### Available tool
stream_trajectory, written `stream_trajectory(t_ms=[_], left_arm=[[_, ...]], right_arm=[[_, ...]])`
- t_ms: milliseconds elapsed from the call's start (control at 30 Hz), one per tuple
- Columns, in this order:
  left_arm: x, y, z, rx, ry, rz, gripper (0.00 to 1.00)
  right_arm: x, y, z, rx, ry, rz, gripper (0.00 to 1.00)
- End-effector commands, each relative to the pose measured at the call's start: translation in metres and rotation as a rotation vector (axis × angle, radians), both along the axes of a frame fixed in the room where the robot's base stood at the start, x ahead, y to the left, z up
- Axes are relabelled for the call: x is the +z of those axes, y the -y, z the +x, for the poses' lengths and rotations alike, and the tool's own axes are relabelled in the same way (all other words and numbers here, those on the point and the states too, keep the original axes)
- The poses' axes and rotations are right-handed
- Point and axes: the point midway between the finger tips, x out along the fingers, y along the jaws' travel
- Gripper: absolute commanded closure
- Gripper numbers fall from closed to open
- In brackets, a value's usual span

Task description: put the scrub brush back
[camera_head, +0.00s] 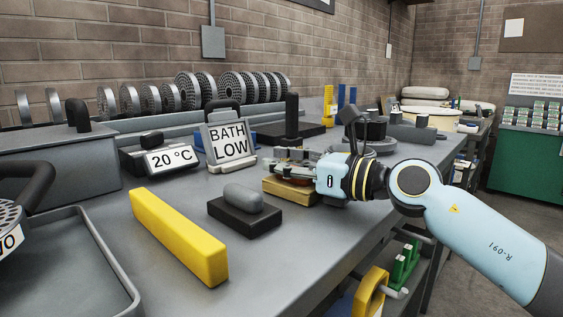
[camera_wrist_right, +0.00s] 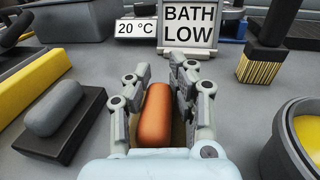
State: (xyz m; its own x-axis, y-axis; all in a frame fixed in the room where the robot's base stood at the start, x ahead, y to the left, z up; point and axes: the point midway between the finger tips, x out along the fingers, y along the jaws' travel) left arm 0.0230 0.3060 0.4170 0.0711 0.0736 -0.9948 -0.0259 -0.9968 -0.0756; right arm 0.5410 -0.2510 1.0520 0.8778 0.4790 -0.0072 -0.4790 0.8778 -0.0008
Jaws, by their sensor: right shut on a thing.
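My right gripper (camera_head: 292,168) is shut on a rounded orange-brown grip over a tan block (camera_head: 290,191), which looks like the scrub brush. In the right wrist view the grip (camera_wrist_right: 157,115) lies between the two fingers (camera_wrist_right: 157,85). The tan block is low over the grey bench or on it; I cannot tell which. Its underside is hidden. A similar piece, a grey grip on a black block (camera_head: 245,214), stands to its left on the bench. My left gripper is out of view.
A long yellow bar (camera_head: 178,237) lies at the left front, beside a grey tray (camera_head: 88,240). A "BATH LOW" sign (camera_head: 230,143) and a "20 °C" display (camera_head: 168,158) stand behind. An upright black-handled brush with yellow bristles (camera_wrist_right: 262,70) stands behind right; a round pot (camera_wrist_right: 295,140) is at right.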

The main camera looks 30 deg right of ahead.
Motion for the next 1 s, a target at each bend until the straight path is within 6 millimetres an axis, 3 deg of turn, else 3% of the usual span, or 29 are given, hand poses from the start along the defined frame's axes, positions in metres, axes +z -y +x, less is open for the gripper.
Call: stream_trajectory(t_ms=[667,700,867,1000], left_arm=[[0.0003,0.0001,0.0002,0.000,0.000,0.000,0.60],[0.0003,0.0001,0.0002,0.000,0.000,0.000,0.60],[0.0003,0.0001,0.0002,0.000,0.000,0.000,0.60],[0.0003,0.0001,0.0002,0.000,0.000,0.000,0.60]], right_arm=[[-0.0022,-0.0001,0.0000,0.000,0.001,0.000,1.00],[-0.0022,-0.0001,0.0000,0.000,0.001,0.000,0.76],[-0.0022,-0.0001,0.0000,0.000,0.001,0.000,0.55],[-0.0023,-0.0001,0.0000,0.000,0.001,0.000,0.52]])
